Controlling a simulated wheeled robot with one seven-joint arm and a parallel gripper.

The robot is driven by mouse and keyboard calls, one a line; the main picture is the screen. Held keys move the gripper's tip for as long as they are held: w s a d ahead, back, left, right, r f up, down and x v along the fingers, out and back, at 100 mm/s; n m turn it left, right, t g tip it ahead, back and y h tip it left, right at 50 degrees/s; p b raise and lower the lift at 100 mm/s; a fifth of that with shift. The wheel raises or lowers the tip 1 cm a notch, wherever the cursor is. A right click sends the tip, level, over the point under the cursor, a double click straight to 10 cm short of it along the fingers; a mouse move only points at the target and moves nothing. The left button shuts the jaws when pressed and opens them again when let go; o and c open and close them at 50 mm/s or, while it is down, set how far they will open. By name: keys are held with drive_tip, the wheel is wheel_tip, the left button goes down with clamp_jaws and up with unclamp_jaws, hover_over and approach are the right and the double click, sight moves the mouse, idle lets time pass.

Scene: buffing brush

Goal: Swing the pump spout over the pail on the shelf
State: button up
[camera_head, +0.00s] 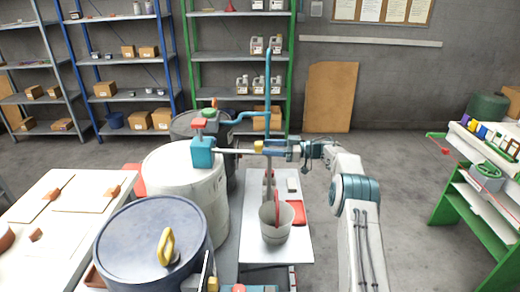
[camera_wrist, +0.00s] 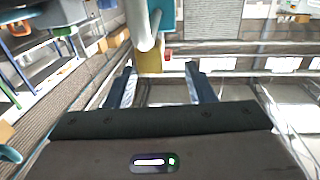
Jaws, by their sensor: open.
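The pump has a teal head (camera_head: 203,153) with a red top on the pale drum (camera_head: 185,180). Its pale spout (camera_head: 235,151) reaches out to the right and ends in a yellow tip (camera_head: 259,147). In the wrist view the yellow tip (camera_wrist: 148,61) shows ahead, between the two fingers in the picture. My gripper (camera_head: 273,148) is open at the spout's end; contact cannot be told. The pail is not identifiable in the wrist view.
A blue-lidded drum (camera_head: 150,245) with a yellow handle stands front left. A dark drum with a blue bent pipe (camera_head: 240,118) stands behind the pump. A red item (camera_head: 298,212) lies beside the pail. Open floor (camera_head: 410,200) lies right of my arm.

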drive_tip(key=s+d+b, duration=0.1)
drive_tip(key=d, duration=0.8)
drive_tip(key=shift+d, duration=0.15)
drive_tip(key=shift+s, duration=0.1)
